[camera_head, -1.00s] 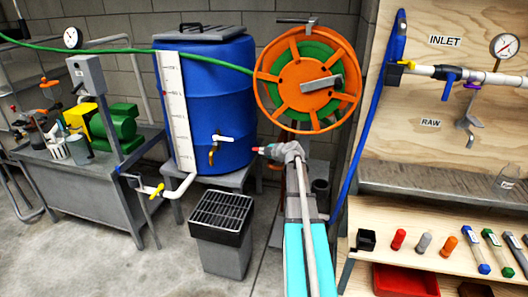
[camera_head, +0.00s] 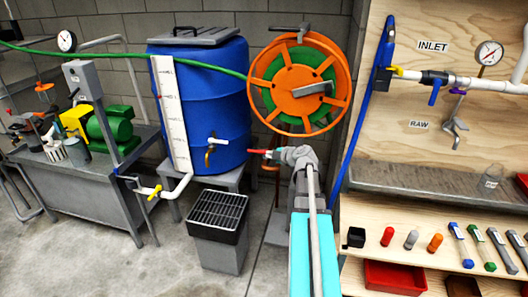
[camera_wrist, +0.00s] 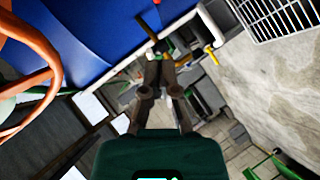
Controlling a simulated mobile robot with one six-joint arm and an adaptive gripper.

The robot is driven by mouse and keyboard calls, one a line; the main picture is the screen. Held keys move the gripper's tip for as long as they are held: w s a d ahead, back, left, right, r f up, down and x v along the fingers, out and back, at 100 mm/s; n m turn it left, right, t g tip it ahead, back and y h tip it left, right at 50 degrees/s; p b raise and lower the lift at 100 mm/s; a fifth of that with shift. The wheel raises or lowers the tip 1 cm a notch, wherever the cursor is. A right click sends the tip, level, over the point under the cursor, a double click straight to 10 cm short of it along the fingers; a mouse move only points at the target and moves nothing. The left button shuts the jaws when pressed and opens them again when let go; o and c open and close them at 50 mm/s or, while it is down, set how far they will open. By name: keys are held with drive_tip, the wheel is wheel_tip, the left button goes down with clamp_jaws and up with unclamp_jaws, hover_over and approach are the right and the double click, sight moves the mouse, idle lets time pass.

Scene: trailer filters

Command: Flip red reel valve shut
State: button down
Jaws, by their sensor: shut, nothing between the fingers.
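The hose reel (camera_head: 262,98) is orange with green hose and stands right of the blue tank. My gripper (camera_head: 264,153) is shut and empty in front of the tank's lower right side, just below the reel. A small red piece shows at its tip in the head view; I cannot tell whether it is the reel valve's lever or part of my gripper. My gripper also shows shut in the wrist view (camera_wrist: 164,52), with the reel's orange rim (camera_wrist: 50,65) at the left. No red lever shows clearly in the wrist view.
The blue tank (camera_head: 215,100) with its brown-levered tap (camera_head: 209,155) stands left of my gripper. A grated grey bin (camera_head: 218,245) is below. A yellow valve handle (camera_head: 153,192) is on the white pipe. The wooden panel shelf (camera_head: 375,215) is at the right.

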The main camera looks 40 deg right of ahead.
drive_tip(key=shift+s+r, duration=0.15)
drive_tip(key=shift+s, duration=0.2)
drive_tip(key=shift+w, duration=0.55)
drive_tip(key=shift+w, duration=0.15)
drive_tip(key=b, duration=0.4)
approach(252, 151)
drive_tip(key=w+a, duration=0.3)
drive_tip(key=w, duration=0.1)
drive_tip(key=shift+w+d+f+b, duration=0.5)
drive_tip(key=shift+w+d+f, duration=0.1)
drive_tip(key=shift+f, duration=0.2)
drive_tip(key=shift+w+d+f+b, duration=0.5)
drive_tip(key=shift+d, duration=0.1)
